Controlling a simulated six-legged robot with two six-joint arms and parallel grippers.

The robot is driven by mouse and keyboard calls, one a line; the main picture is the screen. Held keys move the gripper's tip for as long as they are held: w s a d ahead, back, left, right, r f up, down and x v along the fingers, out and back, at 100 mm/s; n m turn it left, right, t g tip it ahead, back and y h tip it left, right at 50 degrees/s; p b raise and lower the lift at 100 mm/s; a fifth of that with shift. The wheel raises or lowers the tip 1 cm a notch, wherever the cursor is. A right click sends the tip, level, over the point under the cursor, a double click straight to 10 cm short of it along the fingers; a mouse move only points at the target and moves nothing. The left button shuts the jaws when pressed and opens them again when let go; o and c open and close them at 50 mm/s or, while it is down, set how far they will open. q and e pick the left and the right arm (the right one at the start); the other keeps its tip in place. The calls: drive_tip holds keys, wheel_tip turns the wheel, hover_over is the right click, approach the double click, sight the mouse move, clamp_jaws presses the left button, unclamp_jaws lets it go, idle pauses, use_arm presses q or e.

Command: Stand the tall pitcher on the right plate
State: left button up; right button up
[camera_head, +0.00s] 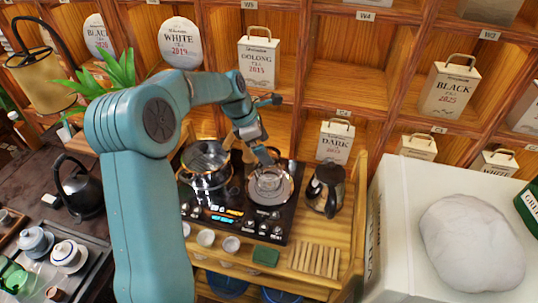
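A black cooktop (222,222) with two round plates stands on the wooden shelf. A clear glass vessel (268,182) is at its right plate (284,194), seen from above. It looks like the pitcher, but its height is hard to judge, and I cannot tell whether it rests on the plate. My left gripper (265,158) points down at the vessel's rear rim. Its fingers are small and partly hidden, so whether they grip the rim is unclear. A glass pot (206,164) sits on the left plate. My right gripper is not in view.
A dark-handled steel jug (325,190) stands close right of the cooktop. Small white cups (231,244), a green block (265,256) and a slatted wooden rack (314,260) lie in front. A black kettle (82,188) stands at left. A white box (390,240) is at right.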

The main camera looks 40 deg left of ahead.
use_arm(q)
drive_tip(key=v, duration=0.7)
drive_tip(key=shift+r, duration=0.15)
drive_tip(key=shift+s, duration=0.2)
